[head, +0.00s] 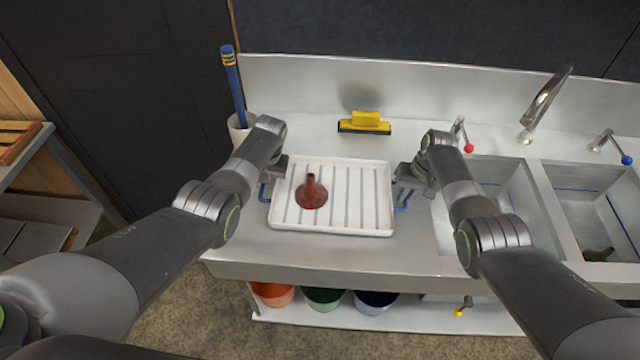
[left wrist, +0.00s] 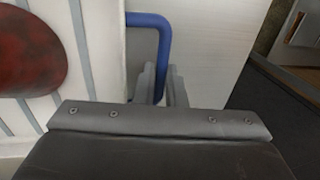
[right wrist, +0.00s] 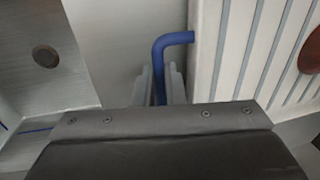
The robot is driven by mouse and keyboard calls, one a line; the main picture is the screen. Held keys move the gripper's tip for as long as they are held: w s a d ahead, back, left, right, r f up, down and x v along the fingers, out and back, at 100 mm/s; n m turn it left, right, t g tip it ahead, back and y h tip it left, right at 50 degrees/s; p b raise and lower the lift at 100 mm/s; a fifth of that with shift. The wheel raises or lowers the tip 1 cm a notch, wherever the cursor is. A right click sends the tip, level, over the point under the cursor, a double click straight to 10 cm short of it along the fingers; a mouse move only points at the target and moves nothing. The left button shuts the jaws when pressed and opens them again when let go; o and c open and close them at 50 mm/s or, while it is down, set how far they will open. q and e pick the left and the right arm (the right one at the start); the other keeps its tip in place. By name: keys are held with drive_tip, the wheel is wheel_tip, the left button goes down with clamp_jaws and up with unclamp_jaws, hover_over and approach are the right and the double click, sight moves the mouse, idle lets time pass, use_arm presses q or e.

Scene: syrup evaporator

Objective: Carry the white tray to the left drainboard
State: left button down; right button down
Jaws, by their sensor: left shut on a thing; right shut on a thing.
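The white tray (head: 345,230) with grey stripes is over the left drainboard (head: 290,252) of the steel sink unit; I cannot tell whether it touches the surface. A dark red funnel (head: 311,192) stands in the tray's left part, and part of it shows in the left wrist view (left wrist: 28,45). My left gripper (head: 268,184) is shut on the tray's left blue handle (left wrist: 150,22). My right gripper (head: 404,190) is shut on the right blue handle (right wrist: 172,40). Fingers in both wrist views are partly hidden by the gripper bodies.
A yellow and black squeegee (head: 364,123) is behind the tray. A white holder (head: 240,132) with a blue rod (head: 233,85) stands at the back left corner. Sink basins (head: 497,195) and a tap (head: 543,103) are to the right. Coloured buckets (head: 323,299) sit on the lower shelf.

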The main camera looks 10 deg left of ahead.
use_arm(q)
drive_tip(key=shift+f+b, duration=0.35)
drive_tip(key=shift+f, duration=0.15)
use_arm(e)
drive_tip(key=shift+f, duration=0.5)
use_arm(q)
drive_tip(key=c, duration=1.5)
unclamp_jaws()
use_arm(e)
drive_tip(key=c, duration=1.5)
unclamp_jaws()
use_arm(q)
drive_tip(key=shift+r, duration=0.1)
use_arm(e)
drive_tip(key=shift+r, duration=0.1)
